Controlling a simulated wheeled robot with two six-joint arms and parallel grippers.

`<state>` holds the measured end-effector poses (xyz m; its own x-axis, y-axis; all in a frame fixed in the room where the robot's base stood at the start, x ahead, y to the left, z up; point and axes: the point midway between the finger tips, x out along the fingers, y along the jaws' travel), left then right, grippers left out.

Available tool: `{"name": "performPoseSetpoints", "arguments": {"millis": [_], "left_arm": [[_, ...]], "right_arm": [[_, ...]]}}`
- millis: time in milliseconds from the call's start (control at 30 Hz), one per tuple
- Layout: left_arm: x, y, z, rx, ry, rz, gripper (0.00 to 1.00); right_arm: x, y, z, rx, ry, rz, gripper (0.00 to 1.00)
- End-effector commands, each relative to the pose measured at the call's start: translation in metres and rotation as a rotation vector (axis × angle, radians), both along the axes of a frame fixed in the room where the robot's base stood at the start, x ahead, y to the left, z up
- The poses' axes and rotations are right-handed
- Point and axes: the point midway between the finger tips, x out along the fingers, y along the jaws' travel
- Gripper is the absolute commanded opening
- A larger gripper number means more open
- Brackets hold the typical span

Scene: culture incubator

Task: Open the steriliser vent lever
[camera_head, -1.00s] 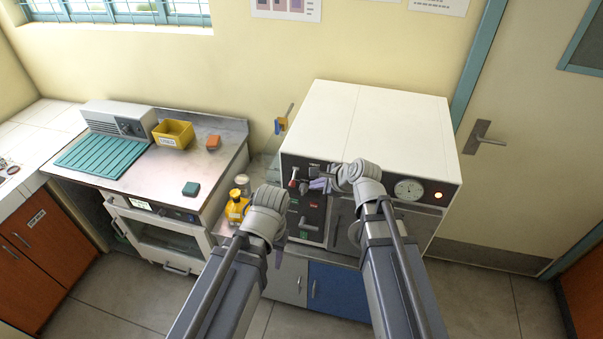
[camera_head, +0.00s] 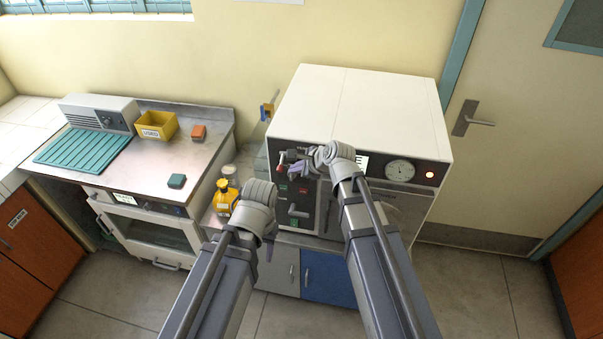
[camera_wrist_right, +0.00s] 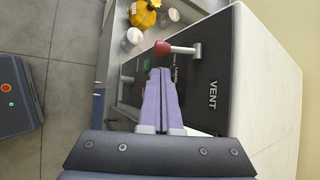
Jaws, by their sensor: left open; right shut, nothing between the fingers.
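The steriliser (camera_head: 365,105) is a white box with a dark control panel. Its vent lever (camera_head: 282,158), a red knob on a silver arm, is at the panel's upper left. In the right wrist view the lever (camera_wrist_right: 163,47) lies just beyond my fingertips, near the VENT label (camera_wrist_right: 213,95). My right gripper (camera_head: 296,169) is shut and empty, just right of the lever. Its purple fingers also show in the right wrist view (camera_wrist_right: 160,75); I cannot tell whether they touch the lever. My left gripper (camera_head: 269,248) is open, lower down in front of the cabinet, away from the lever.
A yellow-capped bottle (camera_head: 224,200) and a small jar (camera_head: 230,173) stand left of the steriliser. A pressure gauge (camera_head: 400,171) and a red lamp (camera_head: 430,174) are at the panel's right. A steel bench (camera_head: 150,170) with a yellow bin (camera_head: 156,126) is further left.

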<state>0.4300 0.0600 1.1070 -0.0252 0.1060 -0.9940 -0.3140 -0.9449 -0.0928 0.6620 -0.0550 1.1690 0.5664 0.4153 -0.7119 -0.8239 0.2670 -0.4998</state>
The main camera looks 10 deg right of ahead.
Motion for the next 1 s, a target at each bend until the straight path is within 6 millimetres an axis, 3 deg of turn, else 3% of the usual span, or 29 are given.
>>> {"name": "performPoseSetpoints", "arguments": {"millis": [33,100,267,1000], "left_arm": [[0.000,0.000,-0.014,0.000,0.000,-0.001,0.50],[0.000,0.000,-0.021,0.001,0.000,-0.003,0.50],[0.000,0.000,-0.030,0.001,0.000,-0.006,0.50],[0.000,0.000,-0.021,0.001,0.000,-0.005,0.50]], "right_arm": [[0.008,0.004,-0.014,0.001,0.000,0.000,0.00],[0.015,0.009,-0.021,0.000,-0.001,0.001,0.00],[0.023,0.016,-0.030,0.000,-0.001,0.000,0.00],[0.023,0.018,-0.026,0.020,0.059,0.000,0.00]]}}
